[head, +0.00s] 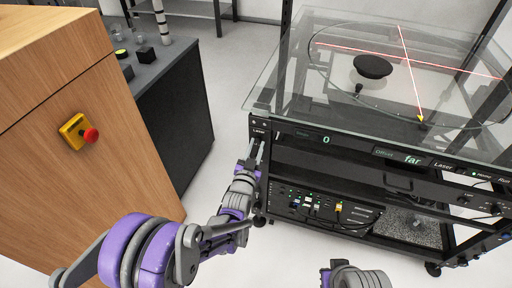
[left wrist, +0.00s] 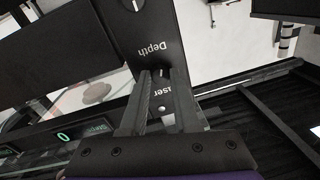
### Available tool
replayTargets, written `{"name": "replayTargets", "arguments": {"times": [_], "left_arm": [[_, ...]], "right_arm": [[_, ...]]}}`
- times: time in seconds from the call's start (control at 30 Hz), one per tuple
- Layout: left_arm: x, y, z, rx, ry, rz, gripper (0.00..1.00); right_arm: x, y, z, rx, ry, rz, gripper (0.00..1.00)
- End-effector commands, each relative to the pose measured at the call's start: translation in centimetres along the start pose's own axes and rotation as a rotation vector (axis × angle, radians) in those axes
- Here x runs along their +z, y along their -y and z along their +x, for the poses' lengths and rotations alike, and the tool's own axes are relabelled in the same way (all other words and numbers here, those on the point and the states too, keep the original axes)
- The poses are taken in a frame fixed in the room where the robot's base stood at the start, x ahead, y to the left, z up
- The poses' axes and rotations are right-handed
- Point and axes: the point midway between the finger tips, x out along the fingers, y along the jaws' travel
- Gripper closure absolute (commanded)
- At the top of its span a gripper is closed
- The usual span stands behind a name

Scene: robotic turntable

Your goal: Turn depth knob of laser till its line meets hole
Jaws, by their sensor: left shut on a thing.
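The laser unit's black front panel (head: 345,153) is under the glass table top, with a "Laser" label at its left end. My left gripper (head: 256,152) is at that end, its fingers against the panel. Two thin red laser lines (head: 350,47) cross on the glass. A yellow arrowhead (head: 421,119) lies at the near end of one line. I cannot make out the hole. Only grey and purple parts of my right arm show, without fingers.
A display reads 0 (head: 326,140) and another reads "far" (head: 412,160). A black round object (head: 373,66) shows at the glass. A wooden cabinet (head: 60,130) with a red button (head: 91,135) stands left. Open floor lies between cabinet and rack.

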Motion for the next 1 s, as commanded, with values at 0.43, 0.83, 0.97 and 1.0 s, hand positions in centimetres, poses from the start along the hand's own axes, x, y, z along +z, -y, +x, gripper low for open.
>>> {"name": "replayTargets", "arguments": {"times": [0.43, 0.83, 0.97, 1.0], "left_arm": [[0.0, 0.0, -0.1, -0.004, 0.033, -0.409, 1.00], [-0.1, 0.0, 0.0, -0.008, 0.051, -0.650, 1.00], [-0.1, 0.0, 0.0, -0.008, 0.054, -0.689, 1.00], [-0.1, 0.0, 0.0, -0.008, 0.055, -0.696, 1.00]], "right_arm": [[0.2, 0.0, 1.0, 0.000, 0.002, 0.000, 1.00], [0.4, 0.0, 1.8, 0.000, 0.004, 0.000, 1.00], [0.4, 0.0, 1.9, 0.000, 0.004, 0.000, 1.00], [0.4, 0.0, 1.9, 0.000, 0.004, 0.000, 1.00]]}}
